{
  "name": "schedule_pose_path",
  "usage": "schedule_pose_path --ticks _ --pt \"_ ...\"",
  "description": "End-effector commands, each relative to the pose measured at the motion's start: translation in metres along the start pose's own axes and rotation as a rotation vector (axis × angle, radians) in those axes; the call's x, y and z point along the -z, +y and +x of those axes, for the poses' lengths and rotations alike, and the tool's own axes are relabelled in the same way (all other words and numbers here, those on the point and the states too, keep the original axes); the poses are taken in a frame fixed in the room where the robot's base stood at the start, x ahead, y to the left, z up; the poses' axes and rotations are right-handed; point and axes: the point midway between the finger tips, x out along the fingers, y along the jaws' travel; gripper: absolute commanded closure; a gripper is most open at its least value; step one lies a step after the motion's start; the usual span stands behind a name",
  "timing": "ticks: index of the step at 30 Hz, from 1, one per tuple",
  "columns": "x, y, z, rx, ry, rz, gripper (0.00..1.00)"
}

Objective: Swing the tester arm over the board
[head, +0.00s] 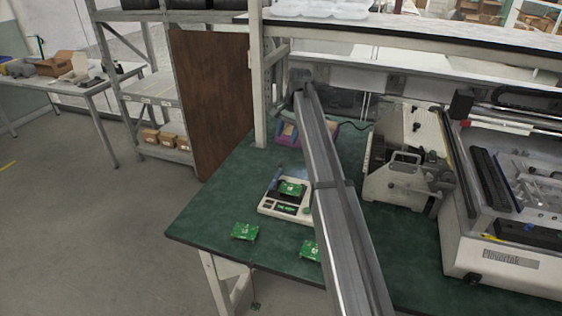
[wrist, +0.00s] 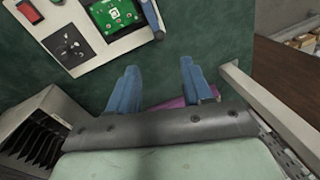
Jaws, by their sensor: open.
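The white tester (head: 266,207) stands on the green bench with a green circuit board (head: 291,188) on its dark bed. Its blue tester arm (head: 275,180) is at the left of the board in the head view, beside it rather than across it. In the wrist view the tester (wrist: 98,45) is at the upper left, with the board (wrist: 113,12) and the tester arm (wrist: 152,14) at the board's right edge. My gripper (wrist: 159,78) has two blue fingers spread apart, with nothing between them. It is apart from the tester arm. My arm hides the gripper in the head view.
Two loose green boards lie on the bench, one near the front left (head: 245,231) and one beside my arm (head: 309,250). A purple bin (head: 287,133) is behind the tester. A grey machine (head: 405,160) and a larger printer (head: 510,255) fill the right. A shelf post (head: 256,75) rises at the back.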

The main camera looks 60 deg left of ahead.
Motion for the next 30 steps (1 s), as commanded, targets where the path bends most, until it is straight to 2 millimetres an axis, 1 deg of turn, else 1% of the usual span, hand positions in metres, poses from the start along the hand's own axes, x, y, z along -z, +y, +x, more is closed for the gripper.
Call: schedule_pose_path --ticks 18,24,30 --pt "0.000 0.000 0.100 0.001 0.001 -0.001 0.50" --pt "0.000 0.000 0.121 0.002 0.002 0.000 0.50" --pt "0.000 0.000 0.129 0.002 0.002 0.000 0.50"
